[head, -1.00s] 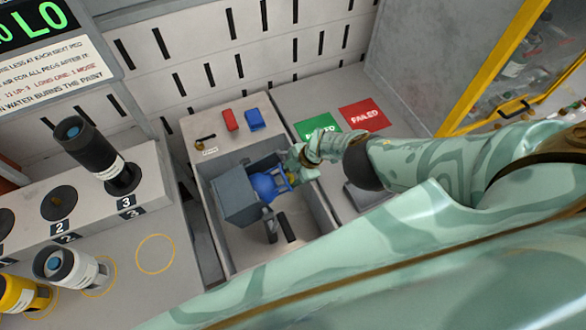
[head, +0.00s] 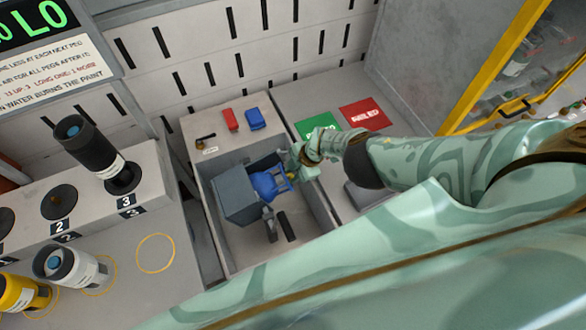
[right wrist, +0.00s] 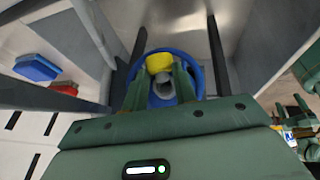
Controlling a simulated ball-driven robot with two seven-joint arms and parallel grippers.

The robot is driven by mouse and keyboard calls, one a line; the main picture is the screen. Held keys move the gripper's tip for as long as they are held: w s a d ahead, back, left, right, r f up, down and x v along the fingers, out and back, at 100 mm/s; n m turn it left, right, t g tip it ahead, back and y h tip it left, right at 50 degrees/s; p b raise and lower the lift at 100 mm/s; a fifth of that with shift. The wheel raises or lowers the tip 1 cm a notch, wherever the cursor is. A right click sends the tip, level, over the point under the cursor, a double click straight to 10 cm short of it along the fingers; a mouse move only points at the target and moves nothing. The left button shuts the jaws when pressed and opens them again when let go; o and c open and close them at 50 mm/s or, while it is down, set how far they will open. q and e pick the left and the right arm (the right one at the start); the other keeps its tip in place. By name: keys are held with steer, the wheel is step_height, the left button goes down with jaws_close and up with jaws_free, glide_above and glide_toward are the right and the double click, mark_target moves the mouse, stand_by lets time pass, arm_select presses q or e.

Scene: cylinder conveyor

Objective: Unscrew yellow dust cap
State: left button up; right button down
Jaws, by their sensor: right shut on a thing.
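The yellow dust cap (right wrist: 159,63) sits between the fingertips of my right gripper (right wrist: 162,76) in the right wrist view. My right gripper is shut on it. Just beside the cap is a grey round stub with a dark centre (right wrist: 164,90), on the end of a blue cylinder (right wrist: 145,104). In the head view the blue cylinder (head: 266,186) lies on its side in a grey holder (head: 238,197), and my right gripper (head: 292,177) is at its right end. I cannot tell whether the cap still touches the stub. My left gripper is not in view.
The holder stands in a grey bin (head: 322,217). Red (head: 230,119) and blue (head: 255,118) blocks lie behind it. Green (head: 317,126) and red (head: 365,114) pads are at the back right. A black cylinder (head: 90,146) stands on a peg at left.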

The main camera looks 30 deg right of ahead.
steer(key=shift+s+d, duration=0.1)
step_height(320, 180, up, 8)
steer(key=d+p, duration=0.2)
steer(key=p, duration=0.6)
stand_by(1.1)
